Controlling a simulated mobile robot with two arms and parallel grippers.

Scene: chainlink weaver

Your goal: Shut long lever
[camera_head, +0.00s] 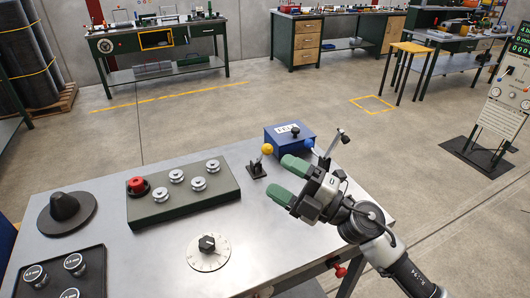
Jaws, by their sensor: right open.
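A small lever with a yellow ball knob (267,149) stands on a black base (257,170) near the table's back edge. To its right, a blue ball knob (309,143) shows just behind my gripper; its stem and base are mostly hidden. A metal rod with a dark end (343,136) rises behind my right wrist, leaning right; I cannot tell which of these is the long lever. My right gripper (289,180) is open and empty, its two green fingertips pointing left, close to the blue knob and right of the black base. My left gripper is out of view.
A blue box (280,138) with a black knob stands behind the fingers. A green panel (190,203) with a red button and several metal knobs, a white dial (208,252), a black cone (66,208) and a dark tray (94,262) occupy the table's left and front.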

